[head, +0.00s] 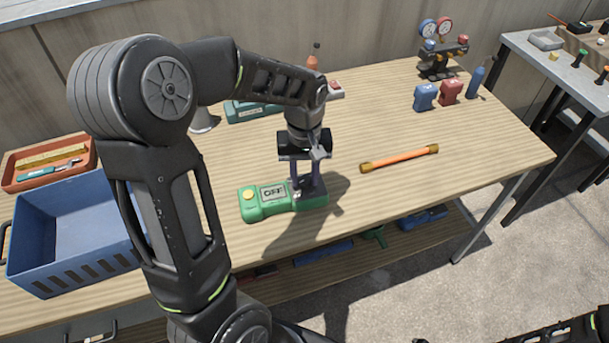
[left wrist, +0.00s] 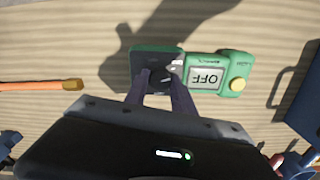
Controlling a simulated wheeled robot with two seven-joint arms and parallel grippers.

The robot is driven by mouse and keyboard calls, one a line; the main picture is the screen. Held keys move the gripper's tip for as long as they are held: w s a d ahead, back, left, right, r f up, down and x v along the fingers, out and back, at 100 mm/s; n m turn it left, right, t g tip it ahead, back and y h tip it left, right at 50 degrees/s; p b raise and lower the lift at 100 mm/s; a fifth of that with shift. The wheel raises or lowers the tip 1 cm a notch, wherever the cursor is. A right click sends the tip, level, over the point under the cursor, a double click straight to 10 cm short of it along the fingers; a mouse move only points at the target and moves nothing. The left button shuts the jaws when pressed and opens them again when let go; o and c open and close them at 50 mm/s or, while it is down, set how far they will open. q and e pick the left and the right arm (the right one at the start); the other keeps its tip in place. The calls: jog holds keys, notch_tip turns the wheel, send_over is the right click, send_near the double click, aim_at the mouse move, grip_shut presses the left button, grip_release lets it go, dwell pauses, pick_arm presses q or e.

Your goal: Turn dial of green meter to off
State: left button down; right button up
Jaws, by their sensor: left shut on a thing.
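The green meter (head: 262,212) lies flat on the wooden bench near its front edge. Its screen (head: 273,191) reads OFF, and a yellow button (head: 248,195) sits at its left end. My left gripper (head: 308,190) points down over the meter's right end, shut on the dial. In the left wrist view, the green meter (left wrist: 207,60) shows with the black dial (left wrist: 162,78) between the fingertips of my left gripper (left wrist: 165,85). The dial's pointer mark is too small to read surely. My right gripper cannot be made out; only part of my right arm shows at the lower right.
An orange rod (head: 400,159) with brass ends lies right of the meter. A blue crate (head: 75,235) and an orange tray (head: 48,165) stand at the left. A gauge manifold (head: 440,55) and small blue and red devices (head: 450,91) stand at the back right. The right front bench is clear.

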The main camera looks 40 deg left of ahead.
aim_at(304, 180)
pick_arm(q)
jog(key=shift+n, duration=1)
jog(key=c, duration=1.1)
grip_release()
jog(key=shift+o, duration=0.2)
jog(key=shift+r, duration=0.1)
notch_tip(304, 180, up, 8)
jog(key=shift+f, duration=0.15)
